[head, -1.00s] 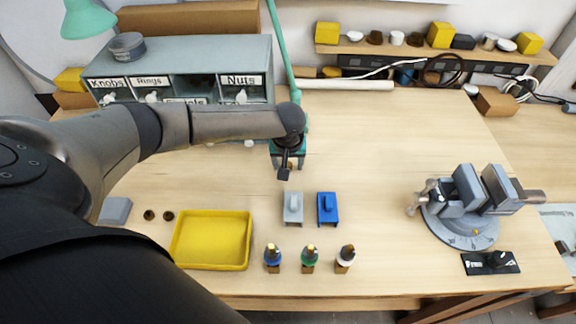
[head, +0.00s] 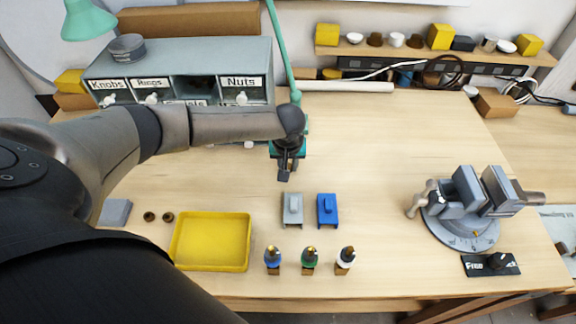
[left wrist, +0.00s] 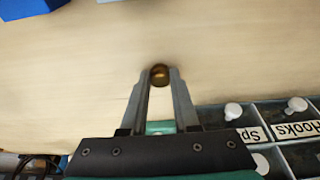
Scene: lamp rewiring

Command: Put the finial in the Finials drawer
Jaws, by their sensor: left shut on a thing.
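A small brown, brassy ball-shaped finial (left wrist: 160,75) sits between the fingertips of my left gripper (left wrist: 160,82) in the left wrist view. The gripper is shut on it and holds it over the bench. In the head view my left gripper (head: 285,172) points down, in front of and to the right of the grey drawer cabinet (head: 265,57). The cabinet shows labels Knobs, Rings and Nuts. Between Rings and Nuts is a dark opening with a lower label (head: 187,102), partly hidden by my arm; it looks like a pulled-out drawer. My right gripper is not in view.
A yellow tray (head: 248,240), a grey block (head: 292,209) and a blue block (head: 327,209) lie nearer the front edge, with several small bottles. A vise (head: 465,210) stands at the right. A green lamp arm (head: 281,50) rises beside the cabinet. The middle right of the bench is clear.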

